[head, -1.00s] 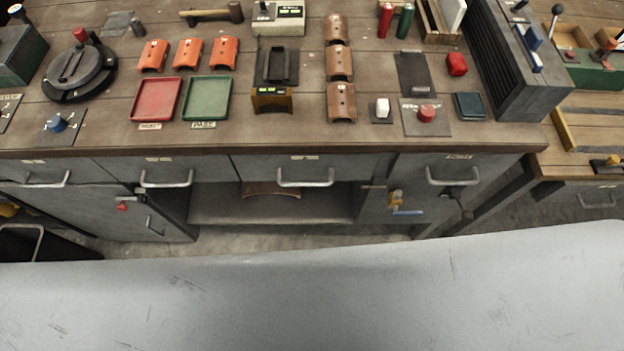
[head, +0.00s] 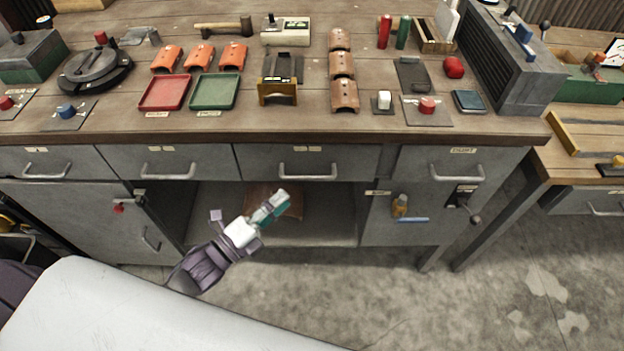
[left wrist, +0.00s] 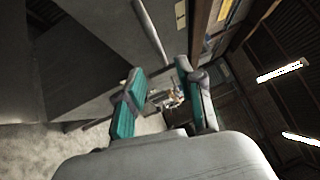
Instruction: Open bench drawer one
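The bench front has a row of shut grey drawers. The far left drawer (head: 75,166) has a bar handle (head: 47,175) and a small tag. To its right are a second drawer (head: 120,163), a third drawer (head: 345,163) and a right-hand drawer (head: 420,163), each with a bar handle. The tags are too small to read surely. My left gripper (head: 276,202) is in front of the open bay, below the third drawer's handle (head: 308,177), apart from it. In the left wrist view its teal fingers (left wrist: 158,67) are spread and empty; a grey bar (left wrist: 150,32) shows beyond them. My right gripper is out of view.
A cupboard door (head: 75,215) is below the far left drawer. Blocks, trays and fixtures crowd the bench top (head: 210,125). Bare concrete floor (head: 380,290) lies in front.

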